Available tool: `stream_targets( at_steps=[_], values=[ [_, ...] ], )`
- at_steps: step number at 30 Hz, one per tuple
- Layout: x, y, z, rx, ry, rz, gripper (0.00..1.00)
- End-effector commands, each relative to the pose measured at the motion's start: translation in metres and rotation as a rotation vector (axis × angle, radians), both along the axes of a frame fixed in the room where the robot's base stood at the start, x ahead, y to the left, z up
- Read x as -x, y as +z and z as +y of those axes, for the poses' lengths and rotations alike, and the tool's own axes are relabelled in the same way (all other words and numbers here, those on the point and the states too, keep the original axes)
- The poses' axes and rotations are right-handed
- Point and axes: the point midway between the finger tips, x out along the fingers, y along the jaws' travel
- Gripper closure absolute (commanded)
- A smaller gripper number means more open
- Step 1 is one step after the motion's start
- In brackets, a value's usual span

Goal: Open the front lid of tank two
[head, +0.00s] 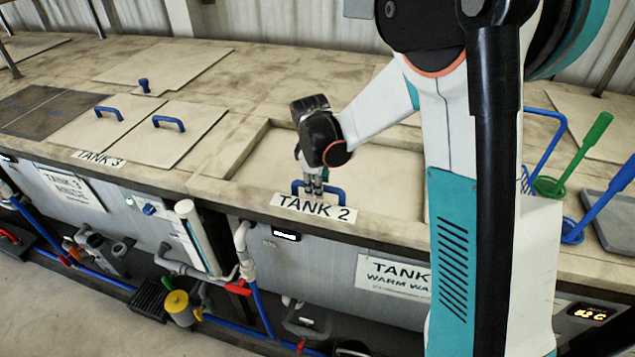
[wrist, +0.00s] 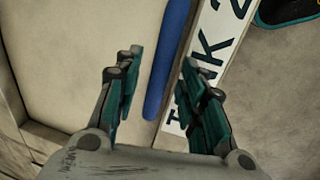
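The front lid of tank two (head: 375,170) is a cream panel lying flat in a recess, partly hidden by my arm. Its blue handle (head: 336,196) is at the front edge, beside the TANK 2 label (head: 313,207). My gripper (head: 313,187) points down at the handle. In the wrist view, my gripper (wrist: 160,72) is open, its fingers spread to either side of the blue handle (wrist: 170,62). The lid (wrist: 80,50) shows to the left and the label (wrist: 214,50) to the right. Whether the fingers touch the handle cannot be told.
Tank three's two lids (head: 165,135) with blue handles lie flat to the left. Green and blue long-handled tools (head: 585,150) stand at the right. My arm hides part of the counter. Pipes and valves (head: 190,300) run below the front edge.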

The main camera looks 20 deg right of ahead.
Motion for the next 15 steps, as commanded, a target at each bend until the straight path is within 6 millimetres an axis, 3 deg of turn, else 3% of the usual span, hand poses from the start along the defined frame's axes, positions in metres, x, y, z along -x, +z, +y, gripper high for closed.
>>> stream_targets(
  at_steps=[3, 8, 15],
  values=[
    [0.0001, 0.0002, -0.0001, 0.000, 0.000, 0.000, 0.63],
    [0.0000, 0.0004, -0.0001, 0.000, 0.000, 0.000, 0.99],
    [-0.0009, 0.0003, -0.0007, 0.000, -0.001, 0.000, 1.00]
  ],
)
